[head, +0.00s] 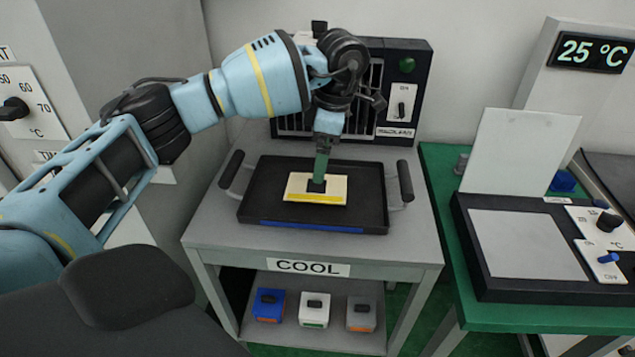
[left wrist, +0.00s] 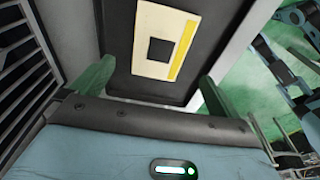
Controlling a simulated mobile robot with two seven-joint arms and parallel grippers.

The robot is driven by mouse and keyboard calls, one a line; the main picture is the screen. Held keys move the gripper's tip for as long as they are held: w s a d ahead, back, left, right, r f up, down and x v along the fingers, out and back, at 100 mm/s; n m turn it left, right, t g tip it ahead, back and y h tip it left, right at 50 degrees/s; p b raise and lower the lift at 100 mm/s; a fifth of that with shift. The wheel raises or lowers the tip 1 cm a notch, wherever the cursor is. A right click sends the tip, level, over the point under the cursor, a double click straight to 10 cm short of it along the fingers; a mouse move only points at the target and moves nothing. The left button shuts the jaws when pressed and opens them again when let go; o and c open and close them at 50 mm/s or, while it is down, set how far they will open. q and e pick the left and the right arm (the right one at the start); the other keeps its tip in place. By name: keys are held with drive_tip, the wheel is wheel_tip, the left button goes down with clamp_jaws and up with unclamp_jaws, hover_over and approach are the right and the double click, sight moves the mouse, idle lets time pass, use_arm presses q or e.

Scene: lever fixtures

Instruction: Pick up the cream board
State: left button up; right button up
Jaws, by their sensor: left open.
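The cream board (head: 334,187) lies in the black tray (head: 262,185) on the grey table marked COOL. It has a yellow stripe along its near edge and a black square block in its middle, and it also shows in the left wrist view (left wrist: 150,70). My left gripper (head: 320,176) points down over the board's middle, its green finger partly in front of the black block. In the left wrist view the gripper's green fingers (left wrist: 155,90) are spread wide, with the board beyond and between them. I cannot tell the exact gap. My right gripper is not in view.
The tray has two black side handles (head: 404,181) and a blue front strip. A black vented unit (head: 407,90) stands behind it. Blue, white and grey boxes (head: 314,310) sit on the lower shelf. A green table (head: 480,318) with a heated-plate device (head: 525,245) stands at right.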

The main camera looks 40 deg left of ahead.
sight(316, 185)
use_arm(q)
drive_tip(key=shift+s+a+f, duration=0.1)
drive_tip(key=shift+a+f, duration=0.05)
drive_tip(key=shift+f, duration=1.15)
drive_tip(key=shift+s+a+f, duration=0.1)
drive_tip(key=shift+a+f, duration=0.05)
drive_tip(key=shift+f, duration=1.15)
drive_tip(key=shift+s+a+f, duration=0.1)
drive_tip(key=shift+a+f, duration=0.05)
drive_tip(key=shift+f, duration=1.15)
drive_tip(key=c, duration=0.9)
drive_tip(key=shift+c, duration=0.2)
drive_tip(key=shift+r, duration=0.1)
drive_tip(key=shift+w+r, duration=0.1)
drive_tip(key=shift+r, duration=0.3)
drive_tip(key=r, duration=0.2)
drive_tip(key=shift+s+d+r, duration=0.25)
drive_tip(key=shift+d+r, duration=0.05)
drive_tip(key=shift+r, duration=0.05)
drive_tip(key=s+d, duration=0.3)
drive_tip(key=s+d+r, duration=0.1)
drive_tip(key=s+d, duration=0.6)
drive_tip(key=d, duration=0.1)
drive_tip(key=shift+s+d+r, duration=0.15)
